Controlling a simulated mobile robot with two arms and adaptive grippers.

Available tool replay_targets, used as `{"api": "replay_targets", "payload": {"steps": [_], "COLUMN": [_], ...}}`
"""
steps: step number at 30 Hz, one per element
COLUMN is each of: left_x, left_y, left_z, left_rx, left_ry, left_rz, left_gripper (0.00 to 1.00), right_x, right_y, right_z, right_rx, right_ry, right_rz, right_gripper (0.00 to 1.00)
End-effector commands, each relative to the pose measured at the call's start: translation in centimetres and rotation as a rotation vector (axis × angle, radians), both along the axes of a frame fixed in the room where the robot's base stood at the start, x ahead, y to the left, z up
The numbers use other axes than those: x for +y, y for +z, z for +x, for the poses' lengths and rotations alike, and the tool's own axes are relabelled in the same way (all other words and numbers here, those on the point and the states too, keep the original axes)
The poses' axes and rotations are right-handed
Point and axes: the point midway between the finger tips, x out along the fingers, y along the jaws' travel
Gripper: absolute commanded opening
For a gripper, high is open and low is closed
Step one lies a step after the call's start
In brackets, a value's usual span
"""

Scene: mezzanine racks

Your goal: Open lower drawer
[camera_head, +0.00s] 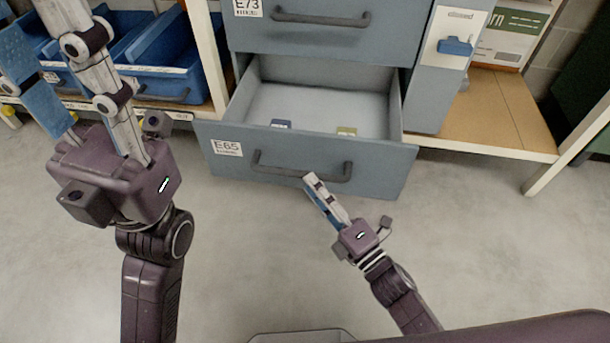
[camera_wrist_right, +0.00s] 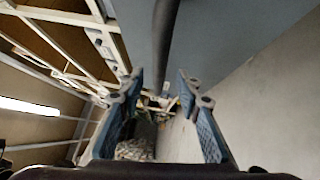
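The lower drawer (camera_head: 225,165), a grey-blue front labelled E65, is pulled out and its light interior shows. Its dark bar handle (camera_head: 290,172) runs across the front. My right gripper (camera_head: 312,180) is at the handle's right part. In the right wrist view my right gripper (camera_wrist_right: 163,88) has its fingers apart, with the dark handle bar (camera_wrist_right: 165,40) showing in the gap between them; I cannot tell whether they touch it. My left gripper (camera_head: 45,45) is at the upper left, fingers spread and empty, away from the drawer.
The upper drawer (camera_head: 385,35), labelled E73, is closed above. A small blue item (camera_head: 281,124) and a yellow-green one (camera_head: 346,131) lie in the open drawer. Blue bins (camera_head: 165,55) stand on the left shelf. A wooden shelf (camera_head: 490,110) is at right. Floor in front is clear.

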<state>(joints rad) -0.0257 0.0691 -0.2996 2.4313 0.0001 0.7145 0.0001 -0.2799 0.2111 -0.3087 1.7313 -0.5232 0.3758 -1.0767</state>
Motion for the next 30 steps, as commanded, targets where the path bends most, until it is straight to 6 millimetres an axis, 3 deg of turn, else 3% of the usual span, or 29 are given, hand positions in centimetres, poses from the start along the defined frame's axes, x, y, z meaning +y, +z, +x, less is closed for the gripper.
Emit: {"api": "replay_targets", "payload": {"steps": [6, 12, 30], "left_x": [0.0, 0.0, 0.0], "left_y": [0.0, 0.0, 0.0], "left_z": [0.0, 0.0, 0.0], "left_rx": [0.0, 0.0, 0.0], "left_ry": [0.0, 0.0, 0.0], "left_rz": [0.0, 0.0, 0.001], "left_gripper": [0.4, 0.4, 0.4], "right_x": [-2.3, -3.4, -3.6], "right_y": [-0.7, -0.9, -0.9], "right_z": [-3.7, -5.5, -5.8], "right_rx": [0.003, 0.001, 0.0], "right_ry": [0.0, 0.0, 0.0], "right_rz": [-0.001, 0.0, 0.0], "right_gripper": [0.32, 0.32, 0.32]}}
